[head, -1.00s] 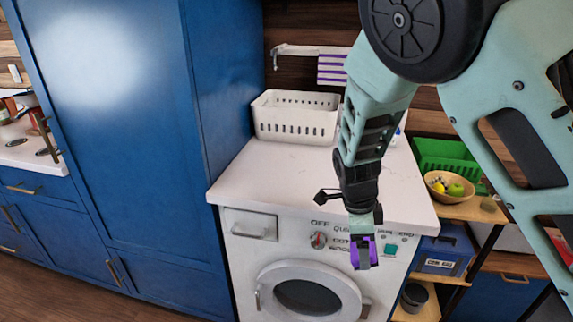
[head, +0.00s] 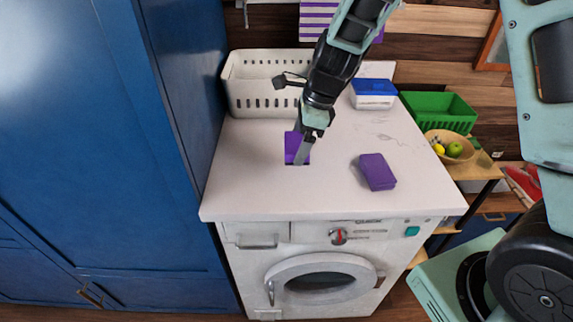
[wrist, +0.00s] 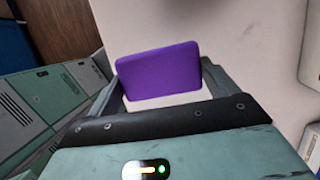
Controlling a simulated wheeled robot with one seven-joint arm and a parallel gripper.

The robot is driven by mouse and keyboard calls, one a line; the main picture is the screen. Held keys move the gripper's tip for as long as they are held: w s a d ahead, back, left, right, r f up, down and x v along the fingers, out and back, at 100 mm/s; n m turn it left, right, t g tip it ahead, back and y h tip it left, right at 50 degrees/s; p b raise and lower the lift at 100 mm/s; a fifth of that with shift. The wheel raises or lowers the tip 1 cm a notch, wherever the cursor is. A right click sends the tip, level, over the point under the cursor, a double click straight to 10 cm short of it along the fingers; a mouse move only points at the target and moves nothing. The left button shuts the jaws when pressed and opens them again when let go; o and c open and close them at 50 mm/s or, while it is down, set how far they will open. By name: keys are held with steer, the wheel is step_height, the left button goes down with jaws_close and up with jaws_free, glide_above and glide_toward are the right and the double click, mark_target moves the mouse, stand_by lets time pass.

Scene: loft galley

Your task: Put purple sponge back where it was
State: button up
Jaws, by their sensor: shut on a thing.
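My gripper (head: 300,153) is shut on a purple sponge (head: 291,143). The sponge is at the left-middle of the white worktop on the washing machine. It appears upright, and I cannot tell whether its lower edge touches the worktop. In the wrist view the held purple sponge (wrist: 160,72) sits between the two fingers, its broad face showing. A second purple sponge (head: 376,171) lies flat on the worktop to the right of my gripper.
A white perforated basket (head: 247,90) stands at the back left of the worktop (head: 250,190), beside the tall blue cabinet (head: 175,120). A blue-lidded container (head: 373,93) stands at the back right. A green crate (head: 437,110) and a fruit bowl (head: 449,146) are further right. The worktop's front is clear.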

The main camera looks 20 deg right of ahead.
mark_target(294, 178)
step_height(294, 178, down, 8)
steer(key=shift+s+f, duration=0.1)
steer(key=shift+f, duration=0.1)
stand_by(0.3)
steer(key=o, duration=0.7)
